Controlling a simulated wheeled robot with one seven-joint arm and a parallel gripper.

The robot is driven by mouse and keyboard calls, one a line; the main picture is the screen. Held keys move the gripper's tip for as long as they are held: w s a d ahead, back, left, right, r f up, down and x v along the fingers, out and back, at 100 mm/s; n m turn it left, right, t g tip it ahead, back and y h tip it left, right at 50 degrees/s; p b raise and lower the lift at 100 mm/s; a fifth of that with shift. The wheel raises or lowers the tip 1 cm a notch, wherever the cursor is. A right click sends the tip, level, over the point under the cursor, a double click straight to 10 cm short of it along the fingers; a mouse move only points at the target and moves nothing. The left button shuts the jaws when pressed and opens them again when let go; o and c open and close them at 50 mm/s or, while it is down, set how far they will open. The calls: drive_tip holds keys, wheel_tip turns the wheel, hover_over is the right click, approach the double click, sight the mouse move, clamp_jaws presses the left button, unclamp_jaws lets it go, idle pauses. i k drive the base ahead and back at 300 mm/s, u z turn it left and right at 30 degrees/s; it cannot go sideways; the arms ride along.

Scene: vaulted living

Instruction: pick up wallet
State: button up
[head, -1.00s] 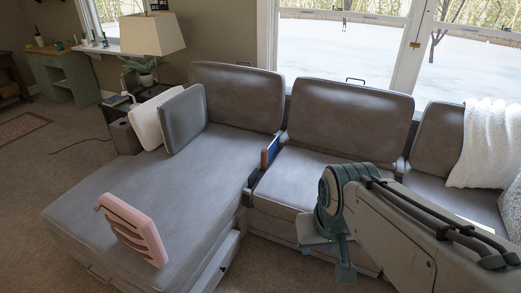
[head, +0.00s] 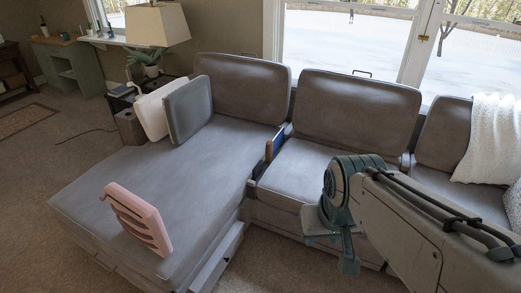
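I cannot make out a wallet for certain. A thin blue item with a tan edge (head: 274,146) stands upright in the gap between the chaise seat and the middle seat of the grey sofa (head: 170,180); it could be a book or a wallet. My gripper (head: 335,250) is at the lower right, in front of the middle seat and well apart from the blue item. Its wrist and my arm hide part of it, so I cannot tell whether its fingers are open or shut.
A pink slatted object (head: 138,220) stands on the chaise. White (head: 153,110) and grey (head: 189,110) cushions lean at its far left, near a lamp (head: 158,25). Carpet (head: 50,165) at left is clear.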

sight(257, 170)
drive_tip(key=u, duration=0.15)
drive_tip(key=i, duration=1.55)
drive_tip(key=u, duration=0.35)
